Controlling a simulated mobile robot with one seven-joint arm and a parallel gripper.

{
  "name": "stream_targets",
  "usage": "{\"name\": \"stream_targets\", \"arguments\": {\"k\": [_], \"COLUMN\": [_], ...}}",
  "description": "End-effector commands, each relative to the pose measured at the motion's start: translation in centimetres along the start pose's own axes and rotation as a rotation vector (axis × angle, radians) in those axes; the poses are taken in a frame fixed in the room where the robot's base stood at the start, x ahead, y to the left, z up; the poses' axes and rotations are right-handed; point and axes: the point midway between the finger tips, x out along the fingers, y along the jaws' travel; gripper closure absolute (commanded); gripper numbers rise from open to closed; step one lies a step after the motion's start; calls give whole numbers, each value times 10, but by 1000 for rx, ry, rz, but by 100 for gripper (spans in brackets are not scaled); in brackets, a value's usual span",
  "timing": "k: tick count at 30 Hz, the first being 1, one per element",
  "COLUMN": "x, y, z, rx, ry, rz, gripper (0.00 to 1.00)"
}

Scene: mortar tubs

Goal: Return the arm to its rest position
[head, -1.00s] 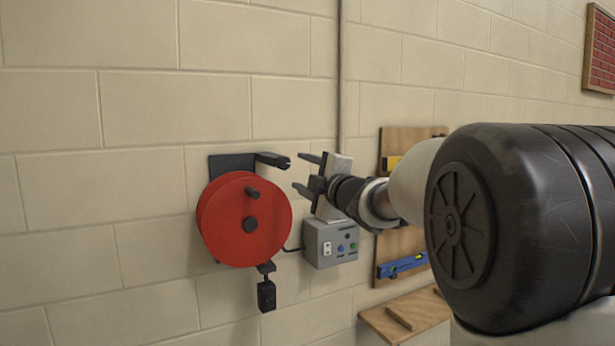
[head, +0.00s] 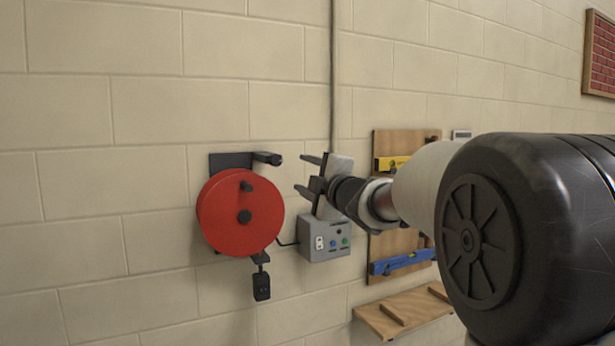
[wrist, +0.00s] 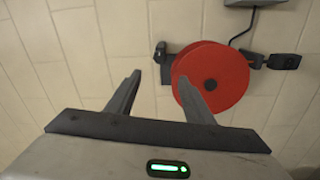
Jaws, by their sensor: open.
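My gripper (head: 309,174) is open and empty in the head view, its two fingers pointing left toward the wall-mounted red reel (head: 228,220). It is apart from the reel, to its upper right, with my arm reaching in from the right edge. In the wrist view my two fingers (wrist: 160,100) are spread with nothing between them. The red reel (wrist: 212,65) shows beyond the right finger there, which overlaps its lower edge in the picture.
A grey control box (head: 325,238) with a cable to the reel is on the wall below my gripper. A black plug (head: 262,287) hangs under the reel. A wooden board (head: 376,250) holds a yellow level (head: 388,163) and a blue level (head: 398,263). A wooden shelf (head: 403,317) is below.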

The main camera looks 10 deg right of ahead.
Motion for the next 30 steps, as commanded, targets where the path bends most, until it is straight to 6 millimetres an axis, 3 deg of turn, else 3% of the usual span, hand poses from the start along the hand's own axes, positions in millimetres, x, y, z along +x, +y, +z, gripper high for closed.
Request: {"name": "stream_targets", "arguments": {"k": [10,14,17,21,24,30], "x": [-4,-36,-93,-187,-249,-351], "y": [2,3,-12,-66,-110,-186], "z": [1,13,27,32,22,-15], "rx": [17,149,363,689,885,1180], "ry": [-18,-152,-344,-609,-761,-992], "rz": [-2,-31,-83,-182,-258,-409], "gripper": [52,52,52,52,52,52]}}
